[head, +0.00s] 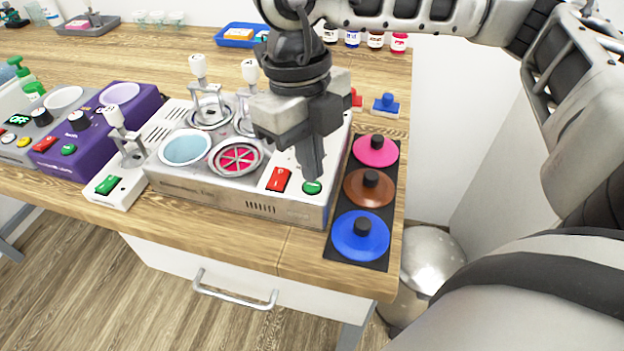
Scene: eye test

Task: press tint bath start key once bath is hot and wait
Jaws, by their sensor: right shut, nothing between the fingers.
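A silver bath unit (200,193) stands on the wooden bench. Its front panel has a red rocker switch (278,179) and a round green key (312,188). Its top has a pale blue tank (185,148) and a tank with a pink, spoked inside (236,159). My right gripper (314,177) is shut and empty, pointing down, its tips at the upper edge of the green key. I cannot tell whether they touch it. The gripper hides part of the unit's back right. I see no clear temperature reading on this unit. My left gripper is not in view.
A black mat (343,252) with pink, brown and blue lids lies to the right. A purple unit (88,150) and a small white unit (122,193) stand to the left. Small bottles and a blue tray (228,42) are behind. A metal bin (428,262) stands below.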

